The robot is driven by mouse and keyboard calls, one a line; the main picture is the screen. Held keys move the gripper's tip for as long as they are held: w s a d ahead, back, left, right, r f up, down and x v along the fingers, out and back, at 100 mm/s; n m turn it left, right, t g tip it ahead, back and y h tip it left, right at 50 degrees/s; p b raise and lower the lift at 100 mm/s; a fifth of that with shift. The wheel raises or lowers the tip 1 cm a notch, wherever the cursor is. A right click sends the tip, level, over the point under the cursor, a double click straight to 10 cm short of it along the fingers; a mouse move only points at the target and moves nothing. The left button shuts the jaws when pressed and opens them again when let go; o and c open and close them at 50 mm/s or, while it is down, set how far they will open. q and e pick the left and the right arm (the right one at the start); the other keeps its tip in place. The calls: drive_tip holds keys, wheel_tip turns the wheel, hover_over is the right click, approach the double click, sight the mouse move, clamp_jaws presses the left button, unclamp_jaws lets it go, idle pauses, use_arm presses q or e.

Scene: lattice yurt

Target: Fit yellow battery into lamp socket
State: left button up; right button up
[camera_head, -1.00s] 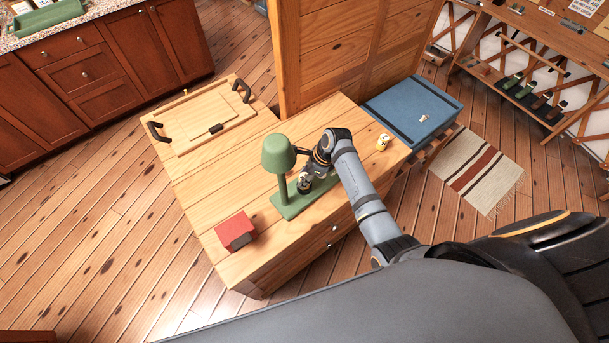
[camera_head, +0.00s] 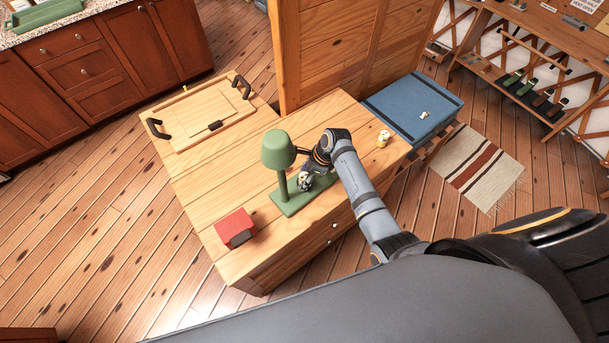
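A green lamp (camera_head: 278,150) with a round shade stands on a green base (camera_head: 290,205) on the wooden cabinet top. My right gripper (camera_head: 305,182) points down over the lamp base, just right of the lamp's stem. Its fingers are small and partly hidden by the wrist, so I cannot tell whether they are open or shut. No yellow battery can be made out at the gripper; the socket is hidden too. A small yellowish-white object (camera_head: 383,139) stands on the cabinet's right end; I cannot tell whether it is the battery. My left gripper is out of view.
A red box (camera_head: 236,228) sits at the cabinet's front left corner. A wooden tray with black handles (camera_head: 205,118) lies at the back left. A blue chest (camera_head: 412,108) stands at the right. The cabinet top left of the lamp is clear.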

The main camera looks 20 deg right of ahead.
drive_tip(key=v, duration=1.2)
idle(0.5)
